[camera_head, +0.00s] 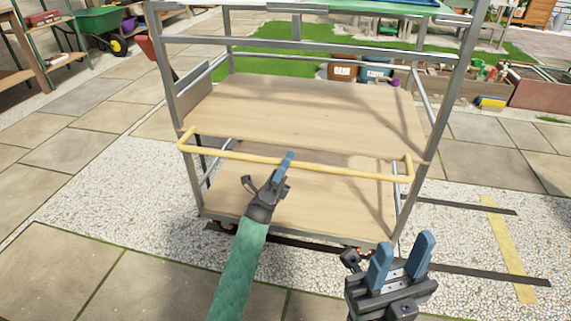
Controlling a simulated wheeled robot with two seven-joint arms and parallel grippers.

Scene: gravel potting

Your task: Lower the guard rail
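The guard rail (345,171) is a yellow bar with bent ends. It runs across the front of a metal-framed cart, near the front edge of its middle wooden shelf. My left gripper (286,160) is at the middle of the rail, its blue fingertip overlapping the bar. The fingers line up in this view, so I cannot tell whether they close around the bar or only touch it. My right gripper (403,246) is open and empty, in front of the cart's lower right corner, apart from the rail.
The cart's middle shelf (305,108) and lower shelf (310,200) are bare where visible. Dark strips (480,273) and a yellow strip (510,250) lie on the gravel at right. A green wheelbarrow (98,20) stands at back left. Paving at left is clear.

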